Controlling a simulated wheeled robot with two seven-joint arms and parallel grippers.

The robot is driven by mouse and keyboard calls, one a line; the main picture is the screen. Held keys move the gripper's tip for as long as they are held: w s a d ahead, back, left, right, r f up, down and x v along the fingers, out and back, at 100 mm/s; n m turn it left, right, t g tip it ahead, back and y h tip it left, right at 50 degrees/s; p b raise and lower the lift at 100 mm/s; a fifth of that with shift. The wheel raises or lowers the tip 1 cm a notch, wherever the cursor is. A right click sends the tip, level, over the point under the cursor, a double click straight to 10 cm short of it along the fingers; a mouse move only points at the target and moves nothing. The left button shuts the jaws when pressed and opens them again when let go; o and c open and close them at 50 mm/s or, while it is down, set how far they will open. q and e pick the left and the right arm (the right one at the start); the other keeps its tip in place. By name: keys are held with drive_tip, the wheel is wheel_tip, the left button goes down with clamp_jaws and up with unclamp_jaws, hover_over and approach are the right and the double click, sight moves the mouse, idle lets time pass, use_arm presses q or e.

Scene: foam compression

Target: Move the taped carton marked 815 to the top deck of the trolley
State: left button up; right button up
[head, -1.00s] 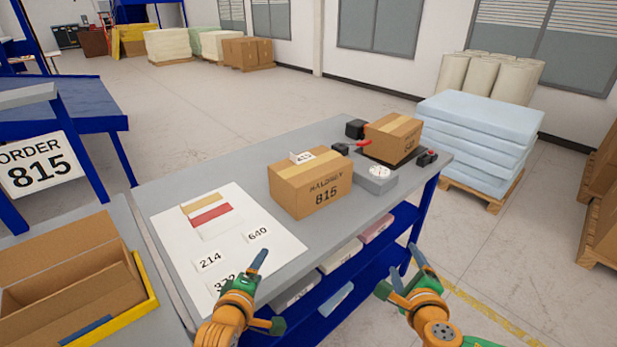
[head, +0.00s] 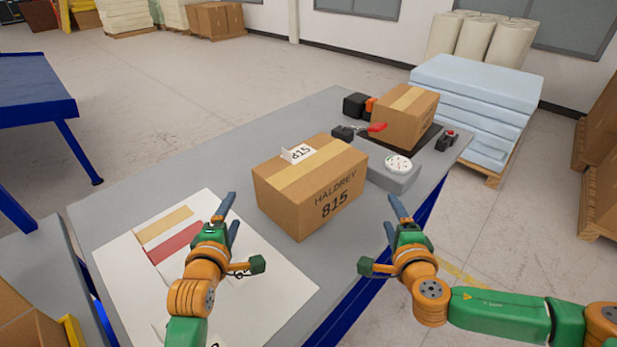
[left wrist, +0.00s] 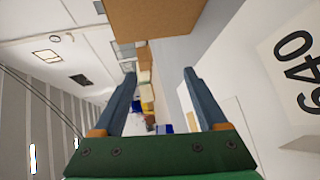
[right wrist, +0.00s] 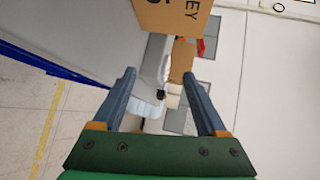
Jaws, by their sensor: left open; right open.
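The taped carton marked 815 (head: 310,190) sits upright on the grey table, with tape along its top, HALDREY 815 on its front and a small 815 tag standing on top. Part of it shows at the top of the left wrist view (left wrist: 155,18) and of the right wrist view (right wrist: 170,14). My left gripper (head: 231,215) is open and empty, in front of the carton's left side. My right gripper (head: 398,207) is open and empty, in front of and to the right of the carton. Neither touches it. I cannot make out the trolley for certain.
A second taped carton (head: 405,117) stands at the table's back right, near a round-dialled grey device (head: 395,172) and a red-buttoned box (head: 447,141). A white sheet (head: 120,265) with coloured strips lies at left. A blue-framed table (head: 35,95) stands beyond on the left.

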use_arm(q)
drive_tip(key=shift+s+d+r, duration=0.1)
drive_tip(key=shift+s+r, duration=0.05)
drive_tip(key=shift+s, duration=0.2)
drive_tip(key=x, duration=1.4)
drive_tip(key=shift+w, duration=0.2)
use_arm(e)
drive_tip(key=x, duration=1.3)
drive_tip(key=shift+w+a+f, duration=0.1)
drive_tip(key=shift+w+a, duration=0.05)
drive_tip(key=shift+w, duration=0.2)
use_arm(q)
drive_tip(key=shift+w+d+f, duration=0.1)
drive_tip(key=shift+d+f, duration=0.1)
use_arm(e)
drive_tip(key=shift+w+a+f, duration=0.1)
drive_tip(key=shift+a, duration=0.25)
use_arm(q)
drive_tip(key=shift+d, duration=0.3)
use_arm(e)
drive_tip(key=shift+a, duration=0.2)
use_arm(q)
drive_tip(key=shift+d+r, duration=0.1)
drive_tip(key=shift+d, duration=0.05)
use_arm(e)
drive_tip(key=shift+a, duration=0.1)
